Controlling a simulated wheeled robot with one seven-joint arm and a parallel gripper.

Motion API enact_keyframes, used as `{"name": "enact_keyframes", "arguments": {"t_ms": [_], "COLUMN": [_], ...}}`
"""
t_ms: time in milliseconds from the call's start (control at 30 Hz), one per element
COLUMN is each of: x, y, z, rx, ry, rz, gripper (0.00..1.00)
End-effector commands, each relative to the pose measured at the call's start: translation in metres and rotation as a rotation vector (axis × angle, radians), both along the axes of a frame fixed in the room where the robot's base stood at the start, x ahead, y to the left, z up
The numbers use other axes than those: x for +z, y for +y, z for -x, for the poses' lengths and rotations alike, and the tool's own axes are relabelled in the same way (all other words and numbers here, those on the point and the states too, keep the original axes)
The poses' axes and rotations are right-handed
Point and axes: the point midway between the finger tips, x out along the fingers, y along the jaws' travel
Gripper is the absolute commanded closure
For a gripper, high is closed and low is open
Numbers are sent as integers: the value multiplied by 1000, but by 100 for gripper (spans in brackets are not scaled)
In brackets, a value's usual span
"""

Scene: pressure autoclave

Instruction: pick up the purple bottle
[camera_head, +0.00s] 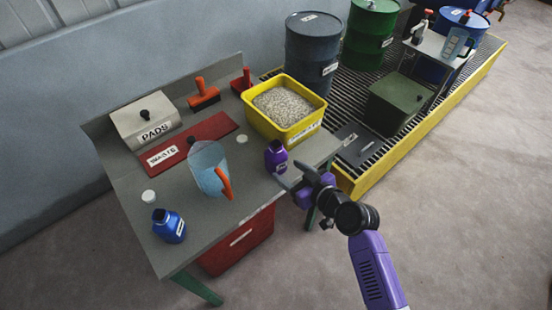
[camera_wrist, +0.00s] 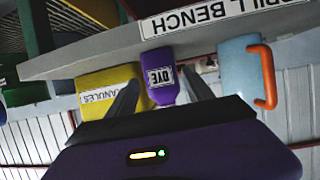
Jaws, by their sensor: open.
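The purple bottle (camera_head: 276,157) stands upright near the bench's front edge, just in front of the yellow tub. In the wrist view, which is upside down, the purple bottle (camera_wrist: 160,78) carries a white DYE label. My gripper (camera_head: 291,175) is at the bench edge, close to the bottle. In the wrist view my gripper (camera_wrist: 160,76) is open, with one finger on each side of the bottle in the picture. I cannot tell whether the bottle is fully between the fingers or just beyond them. No contact shows.
A yellow tub of granules (camera_head: 288,128) stands close behind the bottle. A clear jug with an orange handle (camera_head: 207,168) and a blue bottle (camera_head: 169,226) stand further left on the bench (camera_head: 150,190). A yellow-edged grating (camera_head: 345,184) lies to the right.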

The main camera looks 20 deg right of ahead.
Motion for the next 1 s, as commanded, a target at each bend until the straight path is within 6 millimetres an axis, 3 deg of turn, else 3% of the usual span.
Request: {"name": "enact_keyframes", "arguments": {"t_ms": [700,1000], "x": [-29,-31], "y": [16,17], "z": [-64,-67], "rx": [1,1], "ry": [0,0], "rz": [0,0], "gripper": [40,40]}}
